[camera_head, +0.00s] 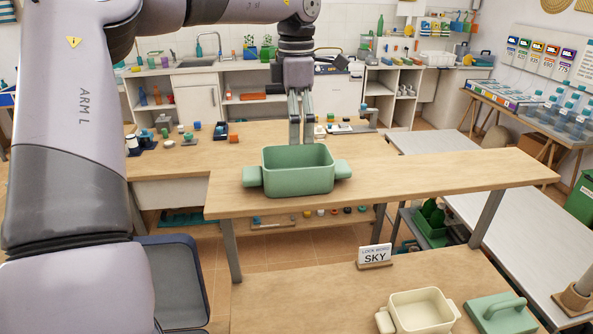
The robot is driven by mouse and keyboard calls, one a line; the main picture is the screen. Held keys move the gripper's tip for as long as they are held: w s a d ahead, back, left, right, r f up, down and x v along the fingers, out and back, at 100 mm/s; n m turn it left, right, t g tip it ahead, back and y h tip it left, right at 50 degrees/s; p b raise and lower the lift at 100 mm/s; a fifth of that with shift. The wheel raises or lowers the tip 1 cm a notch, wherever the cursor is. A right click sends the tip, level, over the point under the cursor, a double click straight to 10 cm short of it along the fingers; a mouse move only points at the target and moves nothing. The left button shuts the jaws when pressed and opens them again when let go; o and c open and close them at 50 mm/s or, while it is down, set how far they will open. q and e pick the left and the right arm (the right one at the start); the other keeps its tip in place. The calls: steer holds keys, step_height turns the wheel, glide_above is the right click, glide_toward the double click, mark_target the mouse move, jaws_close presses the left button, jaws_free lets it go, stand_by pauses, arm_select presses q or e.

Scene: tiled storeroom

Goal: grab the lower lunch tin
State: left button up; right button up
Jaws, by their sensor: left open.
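A green lunch tin (298,178) with a handle block at each end stands open and empty on the raised wooden shelf. A cream lunch tin (420,312), also open, sits lower, on the wooden table at the bottom of the head view; its near side is cut off by the frame edge. My left gripper (300,139) points down at the far rim of the green tin. It is open and holds nothing; whether it touches the rim I cannot tell. It is well away from the cream tin. My right gripper is not in view.
A green lid with a handle (503,314) lies right of the cream tin. A sign reading SKY (375,254) stands behind the cream tin. The raised shelf (430,181) overhangs the far side of the lower table (290,298), whose left part is clear.

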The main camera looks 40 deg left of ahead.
mark_target(297, 162)
arm_select(q)
step_height(297, 162, down, 4)
steer(key=shift+w+p, duration=0.15)
steer(key=shift+p, duration=0.2)
steer(key=shift+f+p, duration=0.3)
step_height(297, 162, down, 4)
steer(key=shift+a+r+p, duration=0.1)
steer(key=shift+r+p, duration=0.1)
steer(key=shift+p, duration=0.7)
steer(key=shift+w+f, duration=0.1)
steer(key=shift+f, duration=0.4)
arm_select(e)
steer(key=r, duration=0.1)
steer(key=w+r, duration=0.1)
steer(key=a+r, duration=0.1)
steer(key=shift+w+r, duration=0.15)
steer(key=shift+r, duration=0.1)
arm_select(q)
steer(key=shift+c, duration=1.4)
steer(key=shift+r, duration=0.1)
steer(key=c, duration=0.8)
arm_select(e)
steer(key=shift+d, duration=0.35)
